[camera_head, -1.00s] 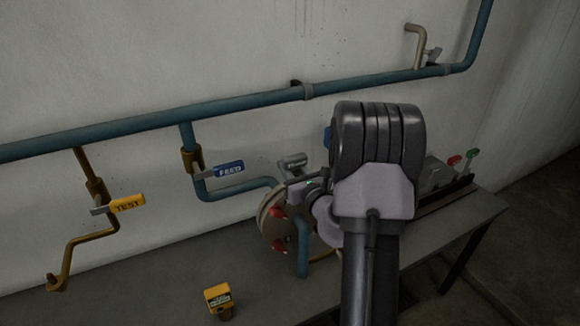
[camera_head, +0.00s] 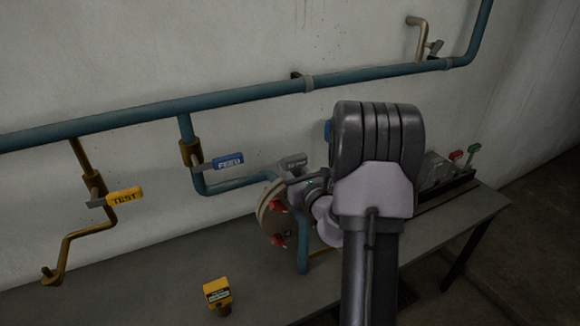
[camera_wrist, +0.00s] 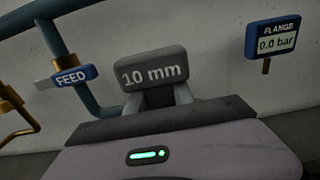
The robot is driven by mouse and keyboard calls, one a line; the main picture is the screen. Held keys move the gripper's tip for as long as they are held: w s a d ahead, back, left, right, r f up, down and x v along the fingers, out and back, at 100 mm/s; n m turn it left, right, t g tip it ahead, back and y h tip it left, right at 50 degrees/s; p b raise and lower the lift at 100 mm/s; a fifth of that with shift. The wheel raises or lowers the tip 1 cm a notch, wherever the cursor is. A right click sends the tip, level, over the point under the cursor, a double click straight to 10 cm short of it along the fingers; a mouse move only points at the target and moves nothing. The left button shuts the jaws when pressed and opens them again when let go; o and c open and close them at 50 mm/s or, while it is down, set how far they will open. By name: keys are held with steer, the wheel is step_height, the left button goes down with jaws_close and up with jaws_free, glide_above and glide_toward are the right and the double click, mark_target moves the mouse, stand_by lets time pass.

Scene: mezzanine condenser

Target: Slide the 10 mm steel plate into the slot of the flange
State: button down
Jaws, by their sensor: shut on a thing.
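My gripper (camera_wrist: 158,100) is shut on the grey 10 mm plate, whose labelled tab (camera_wrist: 153,69) stands between the fingers in the wrist view. In the head view the plate's tab (camera_head: 293,162) shows just above the flange (camera_head: 270,215). The flange is a round tan and grey disc pair with red wing-like parts, on the blue pipe. My arm hides part of the gripper and the flange's right side. The plate's lower part and the slot are hidden, so I cannot tell whether the plate is in the slot.
The blue FEED handle (camera_head: 228,161) and yellow TEST handle (camera_head: 125,197) are left of the flange. A FLANGE gauge (camera_wrist: 273,38) reads 0.0 bar. A yellow tag block (camera_head: 218,293) sits on the bench (camera_head: 150,290). A rack with red and green handles (camera_head: 465,154) stands right.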

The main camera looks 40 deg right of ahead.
steer(key=shift+f+b, duration=0.55)
steer(key=shift+f, duration=0.15)
steer(key=c, duration=1)
jaws_free()
steer(key=shift+s, duration=0.1)
steer(key=p+v, duration=1)
steer(key=v, duration=0.7)
steer(key=shift+s, duration=0.15)
